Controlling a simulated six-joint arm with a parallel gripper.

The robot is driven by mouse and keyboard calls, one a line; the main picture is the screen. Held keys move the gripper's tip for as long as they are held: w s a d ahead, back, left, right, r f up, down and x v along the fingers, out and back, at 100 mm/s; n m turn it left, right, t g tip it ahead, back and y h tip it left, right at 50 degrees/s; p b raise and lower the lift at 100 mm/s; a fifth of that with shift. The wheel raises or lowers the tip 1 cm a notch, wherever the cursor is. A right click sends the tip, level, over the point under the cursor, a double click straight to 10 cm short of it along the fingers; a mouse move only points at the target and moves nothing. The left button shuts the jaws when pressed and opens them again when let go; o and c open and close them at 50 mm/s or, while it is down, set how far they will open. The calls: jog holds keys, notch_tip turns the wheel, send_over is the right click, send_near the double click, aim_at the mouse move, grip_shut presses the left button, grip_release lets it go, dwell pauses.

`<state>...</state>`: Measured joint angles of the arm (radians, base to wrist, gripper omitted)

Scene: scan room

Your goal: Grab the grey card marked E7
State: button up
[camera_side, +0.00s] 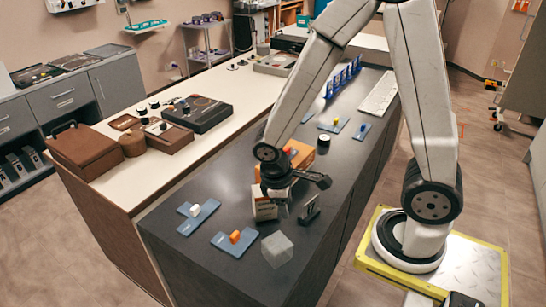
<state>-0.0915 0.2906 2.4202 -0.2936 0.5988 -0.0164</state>
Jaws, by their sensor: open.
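My gripper (284,204) is open and points down over the dark bench top, just beside a small pale box (264,210). I cannot tell whether it touches that box. I cannot make out a grey card marked E7; no lettering is readable at this size. A small dark upright piece (311,209) stands just right of my gripper; what it is I cannot tell. Blue-grey flat pieces lie to the left, one with a white block (195,210) and one with an orange block (235,237). My gripper and forearm hide part of the bench.
An orange box (301,152) stands behind my gripper, and a clear cube (277,249) in front. A blue rack (345,75) and a keyboard (380,95) are at the far end of the dark bench (190,262). The white counter (225,131) holds brown boxes and a black device (197,113).

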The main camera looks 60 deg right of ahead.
aim_at(306, 205)
jog(key=shift+w+d+f+n+g+h, duration=0.3)
jog(key=shift+d+f+n+h, duration=0.55)
jog(key=shift+f+n+h, duration=0.8)
jog(key=shift+w+d+f+n+g+h, duration=0.2)
jog(key=shift+d+f+n+h, duration=0.85)
jog(key=shift+n+h, duration=1.05)
jog(key=shift+w+d+f+n+g+h, duration=0.3)
jog(key=shift+d+f+n+h, duration=0.35)
jog(key=shift+f+n+h, duration=1.05)
jog(key=shift+r+n, duration=0.15)
jog(key=shift+n, duration=0.1)
jog(key=shift+d, duration=0.1)
jog(key=shift+x, duration=1.25)
jog(key=shift+f+x, duration=0.1)
jog(key=shift+x, duration=1.2)
jog(key=shift+f+x, duration=0.15)
jog(key=shift+x, duration=1.15)
jog(key=shift+r, duration=0.1)
